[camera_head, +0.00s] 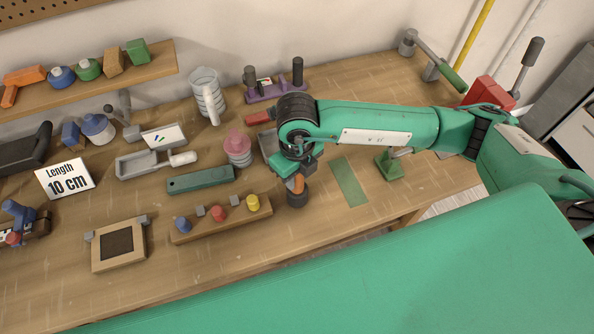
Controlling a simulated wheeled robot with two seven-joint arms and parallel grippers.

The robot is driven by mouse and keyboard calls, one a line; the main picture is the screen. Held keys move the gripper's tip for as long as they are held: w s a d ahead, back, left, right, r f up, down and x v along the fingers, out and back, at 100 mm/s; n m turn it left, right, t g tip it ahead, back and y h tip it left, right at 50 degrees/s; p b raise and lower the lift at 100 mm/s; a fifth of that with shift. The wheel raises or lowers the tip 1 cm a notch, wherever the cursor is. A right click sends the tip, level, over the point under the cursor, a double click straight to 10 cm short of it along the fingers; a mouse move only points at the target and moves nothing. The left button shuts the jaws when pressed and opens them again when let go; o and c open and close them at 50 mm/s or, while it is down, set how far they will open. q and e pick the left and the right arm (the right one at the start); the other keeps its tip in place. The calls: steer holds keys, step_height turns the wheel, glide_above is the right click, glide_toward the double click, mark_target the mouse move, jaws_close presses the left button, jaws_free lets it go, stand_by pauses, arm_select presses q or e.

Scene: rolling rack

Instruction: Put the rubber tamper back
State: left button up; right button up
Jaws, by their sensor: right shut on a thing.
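The rubber tamper (297,199) has a dark round base and an orange handle, and stands out below my right gripper. My right gripper (297,175) points down and is shut on the tamper's handle. The upper part of the handle is hidden by the gripper. The dark base is over or on the front part of the wooden bench (330,232); I cannot tell if it touches. My left gripper is not in view.
A flat green strip (350,182) lies right of the tamper. A wooden block with coloured knobs (222,219) and a pink-topped ribbed jar (237,147) are left of it. A green stand (389,166) is farther right. The bench front is mostly clear.

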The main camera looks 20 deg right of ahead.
steer(key=shift+f, duration=0.2)
steer(key=o, duration=1)
steer(key=shift+r, duration=0.1)
steer(key=shift+r, duration=0.3)
step_height(320, 180, up, 11)
steer(key=b, duration=0.4)
steer(key=shift+r, duration=0.35)
